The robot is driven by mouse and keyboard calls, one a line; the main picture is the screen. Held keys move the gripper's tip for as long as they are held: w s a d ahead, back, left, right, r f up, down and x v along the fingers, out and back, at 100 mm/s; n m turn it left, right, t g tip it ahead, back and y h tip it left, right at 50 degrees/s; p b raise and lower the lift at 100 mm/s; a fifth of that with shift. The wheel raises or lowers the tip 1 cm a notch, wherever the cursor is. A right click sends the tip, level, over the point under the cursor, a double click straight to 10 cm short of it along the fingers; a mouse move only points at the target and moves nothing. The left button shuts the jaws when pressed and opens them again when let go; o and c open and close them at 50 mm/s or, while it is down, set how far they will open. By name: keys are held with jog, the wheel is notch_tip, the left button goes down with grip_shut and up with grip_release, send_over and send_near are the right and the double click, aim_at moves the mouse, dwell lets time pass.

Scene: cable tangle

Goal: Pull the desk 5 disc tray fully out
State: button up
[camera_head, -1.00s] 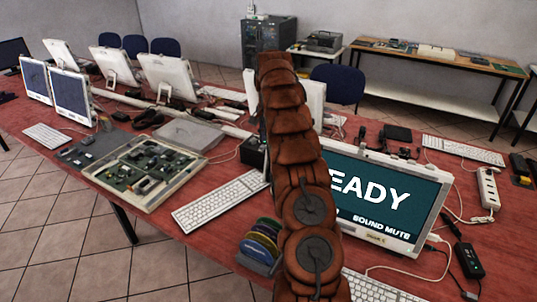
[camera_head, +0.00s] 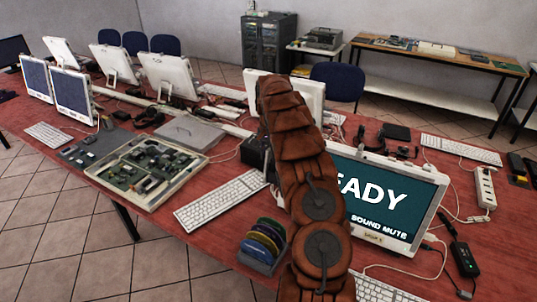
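A monitor (camera_head: 392,197) with a teal screen stands right of my arm, its left part hidden. No disc tray shows clearly. My brown segmented arm rises through the middle of the view and bends left towards its top. My gripper is not visible.
A rack of coloured discs (camera_head: 263,245) stands at the near table edge. A white keyboard (camera_head: 221,199), an open circuit-board case (camera_head: 150,172) and a white power strip (camera_head: 485,188) lie on the red table (camera_head: 190,232). Another keyboard (camera_head: 385,289) is at the front. Cables run on the right.

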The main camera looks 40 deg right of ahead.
jog(key=shift+c, duration=0.2)
grip_shut()
dwell(0.6)
